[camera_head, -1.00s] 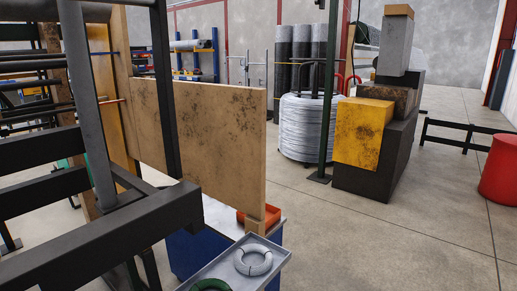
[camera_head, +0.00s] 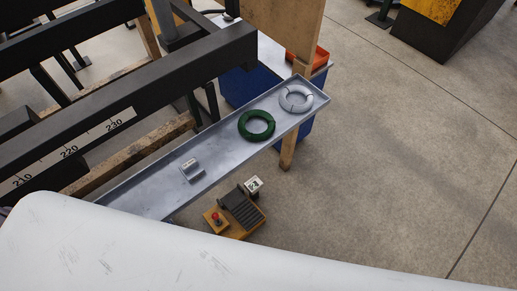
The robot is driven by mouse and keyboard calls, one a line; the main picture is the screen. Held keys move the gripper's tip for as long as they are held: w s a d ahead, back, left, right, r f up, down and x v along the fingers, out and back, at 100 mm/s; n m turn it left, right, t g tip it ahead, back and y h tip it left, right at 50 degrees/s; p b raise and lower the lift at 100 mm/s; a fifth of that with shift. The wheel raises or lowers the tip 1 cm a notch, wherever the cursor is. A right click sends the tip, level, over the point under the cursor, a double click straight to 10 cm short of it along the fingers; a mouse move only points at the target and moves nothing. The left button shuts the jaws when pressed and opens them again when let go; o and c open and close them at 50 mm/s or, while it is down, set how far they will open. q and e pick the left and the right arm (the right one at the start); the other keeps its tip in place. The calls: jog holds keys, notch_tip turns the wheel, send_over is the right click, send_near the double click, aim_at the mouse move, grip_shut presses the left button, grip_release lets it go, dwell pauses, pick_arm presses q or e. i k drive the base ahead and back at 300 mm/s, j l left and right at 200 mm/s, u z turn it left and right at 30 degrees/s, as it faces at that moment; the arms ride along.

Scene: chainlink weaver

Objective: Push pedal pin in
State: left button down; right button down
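A foot pedal (camera_head: 243,208) with a black ribbed tread and a yellow base is on the concrete floor, below the grey tray's front edge. A red-topped pin (camera_head: 216,217) stands up at the left end of the yellow base. How deep the pin sits is too small to tell. A small white tag (camera_head: 253,184) with dark marks is at the pedal's back right. Neither of my grippers is in view.
A long grey tray (camera_head: 140,205) holds a green wire coil (camera_head: 257,126), a white coil (camera_head: 296,98) and a small metal piece (camera_head: 191,169). Black machine beams (camera_head: 130,90) fill the left. The floor (camera_head: 400,180) to the right is clear. A large white surface covers the bottom.

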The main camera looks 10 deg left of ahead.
aim_at(215, 215)
jog(key=k+u, duration=0.35)
jog(key=k, duration=0.2)
jog(key=k+j+u, duration=0.25)
jog(key=k+u, duration=0.15)
jog(key=k, duration=0.15)
